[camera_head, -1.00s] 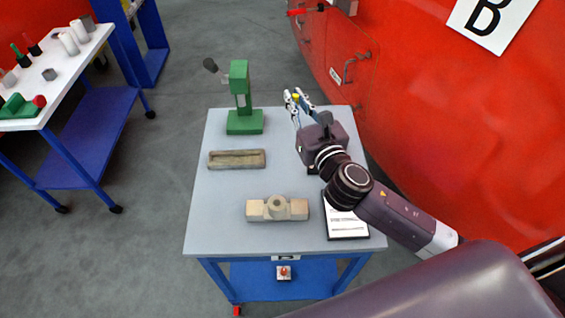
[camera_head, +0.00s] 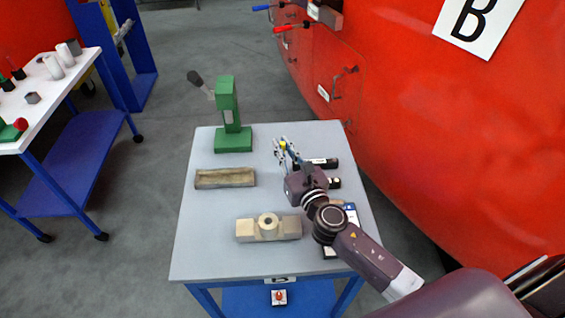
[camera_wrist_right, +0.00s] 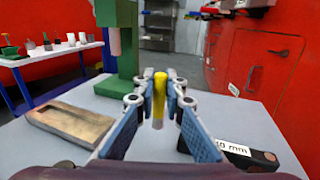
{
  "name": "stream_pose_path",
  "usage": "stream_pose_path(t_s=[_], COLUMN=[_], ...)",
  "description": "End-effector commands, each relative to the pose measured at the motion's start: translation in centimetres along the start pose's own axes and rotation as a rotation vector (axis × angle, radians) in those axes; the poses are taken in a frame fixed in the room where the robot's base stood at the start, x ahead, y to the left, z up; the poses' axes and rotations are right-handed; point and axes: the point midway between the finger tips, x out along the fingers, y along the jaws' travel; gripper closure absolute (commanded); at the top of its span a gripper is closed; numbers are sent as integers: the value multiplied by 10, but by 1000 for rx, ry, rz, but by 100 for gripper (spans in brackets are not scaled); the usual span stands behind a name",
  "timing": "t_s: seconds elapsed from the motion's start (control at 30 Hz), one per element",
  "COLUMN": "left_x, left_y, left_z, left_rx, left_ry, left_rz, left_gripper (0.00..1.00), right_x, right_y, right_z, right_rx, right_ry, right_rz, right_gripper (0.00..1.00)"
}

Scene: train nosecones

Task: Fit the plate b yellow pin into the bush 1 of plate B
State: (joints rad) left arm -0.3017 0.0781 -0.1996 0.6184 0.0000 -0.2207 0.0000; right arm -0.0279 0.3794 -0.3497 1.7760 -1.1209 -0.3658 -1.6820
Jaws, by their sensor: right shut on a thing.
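My right gripper (camera_head: 283,152) is shut on a yellow pin (camera_wrist_right: 159,92), above the grey table. The pin stands upright between its fingertips, with a yellow upper part and a paler lower end. It is a small yellow spot in the head view (camera_head: 283,144). A beige block (camera_head: 268,228) with a round raised bush and a hole lies at the front of the table, left of my right arm. I cannot tell whether it is plate B; no label shows on it. My left gripper is not in view.
A green press (camera_head: 230,115) stands at the back of the table (camera_head: 200,240), with a shallow tray (camera_head: 225,178) in front. Dark labelled pieces (camera_head: 318,164) lie right of my gripper. A red body with a B sign (camera_head: 478,16) rises at right. A white side table (camera_head: 40,100) stands left.

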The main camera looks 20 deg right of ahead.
Motion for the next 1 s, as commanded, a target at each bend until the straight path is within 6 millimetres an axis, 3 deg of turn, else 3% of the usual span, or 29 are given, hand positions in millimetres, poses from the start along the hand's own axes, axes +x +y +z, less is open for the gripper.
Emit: stream_pose_path(t_s=[0.3,0.73,0.77,0.9,1.0], left_x=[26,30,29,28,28], left_y=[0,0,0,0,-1], left_z=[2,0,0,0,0], left_rx=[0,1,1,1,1], left_ry=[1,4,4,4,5], left_rz=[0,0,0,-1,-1], left_gripper=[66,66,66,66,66], right_x=[0,0,0,0,0], right_y=[0,0,0,0,0], right_z=[-43,-48,-48,-47,-47], right_rx=[1,-1,-1,-1,-1], right_ry=[2,1,2,2,2], right_rz=[-1,0,0,0,0], right_gripper=[100,100,89,74,73])
